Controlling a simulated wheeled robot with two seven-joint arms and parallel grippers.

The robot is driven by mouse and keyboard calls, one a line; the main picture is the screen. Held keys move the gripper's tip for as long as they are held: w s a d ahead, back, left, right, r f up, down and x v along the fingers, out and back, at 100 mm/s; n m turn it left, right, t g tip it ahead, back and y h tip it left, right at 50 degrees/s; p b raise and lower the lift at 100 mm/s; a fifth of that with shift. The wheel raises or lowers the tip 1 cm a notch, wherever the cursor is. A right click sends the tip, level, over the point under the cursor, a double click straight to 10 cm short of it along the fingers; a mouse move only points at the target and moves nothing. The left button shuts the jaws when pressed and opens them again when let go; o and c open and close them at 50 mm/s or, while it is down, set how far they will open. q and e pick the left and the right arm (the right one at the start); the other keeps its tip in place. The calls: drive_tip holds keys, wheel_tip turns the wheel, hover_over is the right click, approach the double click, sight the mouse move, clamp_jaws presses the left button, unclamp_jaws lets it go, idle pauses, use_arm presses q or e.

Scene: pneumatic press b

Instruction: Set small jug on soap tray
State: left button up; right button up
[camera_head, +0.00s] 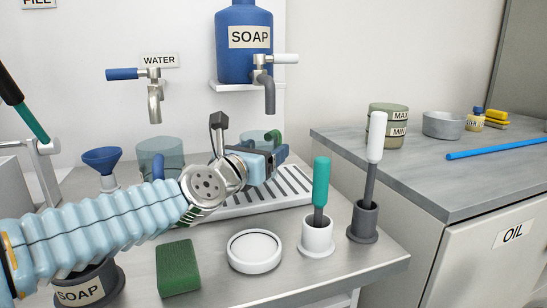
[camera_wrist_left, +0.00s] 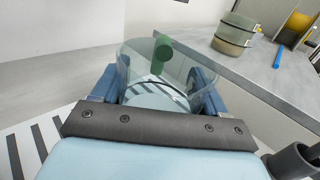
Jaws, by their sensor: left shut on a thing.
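The small jug (camera_head: 256,138) is clear with a green handle and shows just behind my left gripper (camera_head: 270,162). In the left wrist view the clear small jug (camera_wrist_left: 150,62) stands between the two blue fingers of my left gripper (camera_wrist_left: 157,88), with its green handle on the far side. The left gripper is shut on it. The soap tray (camera_head: 300,183), a slatted drip tray, lies below the gripper under the soap tap. The gripper hides the jug's base, so I cannot tell whether it touches the tray. My right gripper is in neither view.
The soap bottle (camera_head: 244,62) and its tap (camera_head: 267,90) hang above. A jug with a blue handle (camera_head: 155,155) stands left. In front are a green sponge (camera_head: 178,268), a white round dish (camera_head: 254,252) and two brushes in holders (camera_head: 318,235) (camera_head: 363,222). A grey counter (camera_head: 400,165) is right.

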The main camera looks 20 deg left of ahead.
use_arm(q)
drive_tip(key=w, duration=0.4)
drive_tip(key=shift+d+r+p, duration=0.1)
drive_tip(key=shift+d+p, duration=0.3)
drive_tip(key=f, duration=0.1)
drive_tip(key=w+f+b, duration=0.1)
drive_tip(key=f, duration=0.1)
drive_tip(key=shift+d, duration=0.1)
drive_tip(key=shift+s+f, duration=0.1)
drive_tip(key=shift+f, duration=0.2)
drive_tip(key=shift+f, duration=0.15)
drive_tip(key=o, duration=0.8)
drive_tip(key=shift+b, duration=0.3)
drive_tip(key=o, duration=0.4)
drive_tip(key=shift+o, duration=0.2)
